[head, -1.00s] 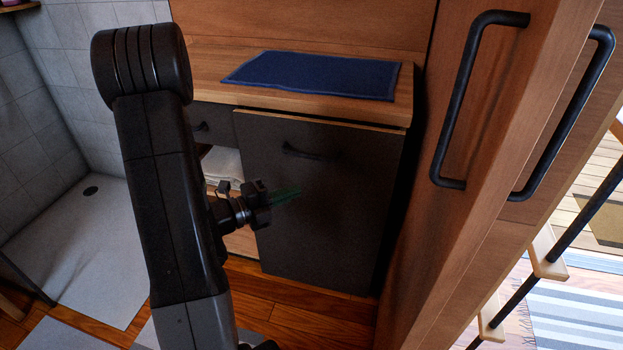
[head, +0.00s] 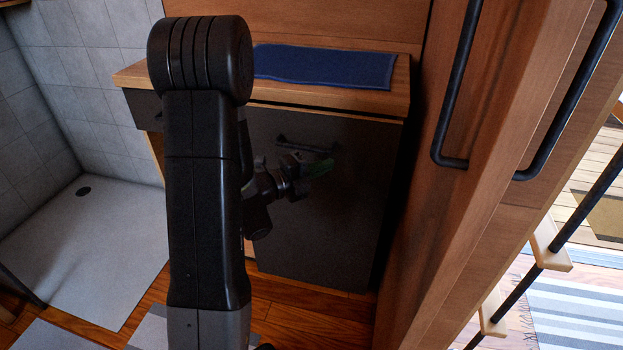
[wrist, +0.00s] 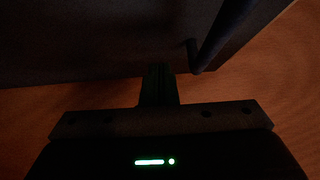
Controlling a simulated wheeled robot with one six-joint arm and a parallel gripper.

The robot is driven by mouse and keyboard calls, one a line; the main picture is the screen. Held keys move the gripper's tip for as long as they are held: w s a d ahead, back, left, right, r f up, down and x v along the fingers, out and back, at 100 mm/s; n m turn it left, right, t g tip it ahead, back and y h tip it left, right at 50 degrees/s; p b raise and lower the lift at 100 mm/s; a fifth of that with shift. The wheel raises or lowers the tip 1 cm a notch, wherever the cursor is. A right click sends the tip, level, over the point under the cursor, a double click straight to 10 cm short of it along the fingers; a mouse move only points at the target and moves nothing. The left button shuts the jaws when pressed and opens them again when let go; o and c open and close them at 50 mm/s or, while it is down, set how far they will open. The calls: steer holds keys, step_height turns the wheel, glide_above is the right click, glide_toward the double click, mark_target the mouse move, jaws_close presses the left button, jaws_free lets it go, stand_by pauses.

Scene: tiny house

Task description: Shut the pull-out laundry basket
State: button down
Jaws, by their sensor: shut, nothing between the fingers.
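The pull-out laundry basket has a dark grey front (head: 340,225) with a black bar handle (head: 300,148) near its top. It sits under the wooden counter, and its top edge lies close to the counter edge. Whether it is fully flush cannot be told. My gripper (head: 322,168), with greenish fingertips, is shut and empty at the front, just below the handle. In the wrist view my shut fingers (wrist: 158,80) reach the dark front (wrist: 90,40), and the handle (wrist: 222,35) is to their right. Contact cannot be told for sure. My arm hides the cabinet's left part.
A blue mat (head: 325,68) lies on the wooden counter (head: 405,98). A tall wooden cabinet with long black handles (head: 455,90) stands close on the right. A pale shower floor (head: 80,245) is at the left. Wooden floor (head: 310,310) shows below the front.

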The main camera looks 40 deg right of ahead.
steer(key=shift+w+d, duration=0.7)
steer(key=shift+d, duration=0.1)
steer(key=shift+w+d+r+p, duration=0.15)
steer(key=shift+w+d+p, duration=0.75)
steer(key=shift+w+d, duration=0.75)
steer(key=shift+s, duration=0.1)
